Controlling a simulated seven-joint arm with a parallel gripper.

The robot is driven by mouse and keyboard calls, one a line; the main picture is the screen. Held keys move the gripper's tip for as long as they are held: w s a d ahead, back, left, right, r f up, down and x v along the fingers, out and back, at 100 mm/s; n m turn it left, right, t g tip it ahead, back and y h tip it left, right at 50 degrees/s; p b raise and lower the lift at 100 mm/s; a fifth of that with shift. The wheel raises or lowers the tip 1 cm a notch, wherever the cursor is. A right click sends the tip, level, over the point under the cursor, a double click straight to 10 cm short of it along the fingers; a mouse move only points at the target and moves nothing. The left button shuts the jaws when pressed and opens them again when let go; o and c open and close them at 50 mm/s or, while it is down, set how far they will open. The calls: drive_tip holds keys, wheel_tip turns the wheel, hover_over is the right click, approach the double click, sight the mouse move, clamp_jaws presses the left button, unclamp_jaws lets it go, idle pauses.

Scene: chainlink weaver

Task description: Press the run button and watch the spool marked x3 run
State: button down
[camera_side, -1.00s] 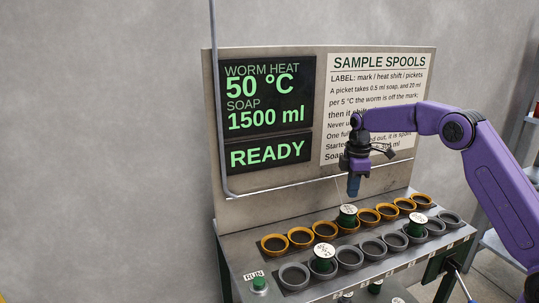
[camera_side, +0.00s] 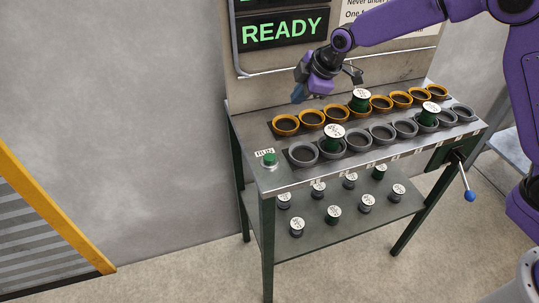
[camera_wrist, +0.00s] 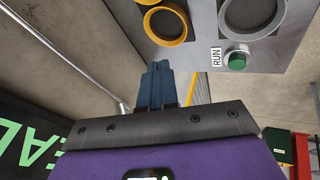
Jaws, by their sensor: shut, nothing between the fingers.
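The green run button (camera_side: 269,160) sits at the left front corner of the metal bench top, beside a RUN label. It also shows in the wrist view (camera_wrist: 237,62). My gripper (camera_side: 298,96) is shut and empty, above and behind the leftmost orange cups, apart from the button. In the wrist view its blue fingers (camera_wrist: 160,68) are together. A green spool with a white cap (camera_side: 360,104) stands in the orange row. Two more, one at left (camera_side: 333,143) and one at right (camera_side: 429,117), stand in the grey row. Their marks are too small to read, so I cannot tell which is x3.
The dark display (camera_side: 285,30) reads READY. A metal rail (camera_side: 285,70) runs along the backboard. Several spools stand on the lower shelf (camera_side: 265,232). A lever with a blue knob (camera_side: 470,196) projects at the right. The space above the button is clear.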

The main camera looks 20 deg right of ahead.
sight(273, 159)
drive_tip(key=s+a+r+n+t+y, duration=0.1)
drive_tip(key=s+a+r+y, duration=0.1)
drive_tip(key=s+a, duration=0.5)
drive_tip(key=a+y, duration=0.1)
drive_tip(key=a, duration=0.1)
drive_tip(key=shift+s+a+t, duration=0.35)
drive_tip(key=shift+s+t, duration=0.05)
drive_tip(key=shift+f, duration=0.1)
drive_tip(key=shift+f, duration=4.4)
drive_tip(key=shift+f, duration=0.1)
drive_tip(key=shift+f, duration=0.3)
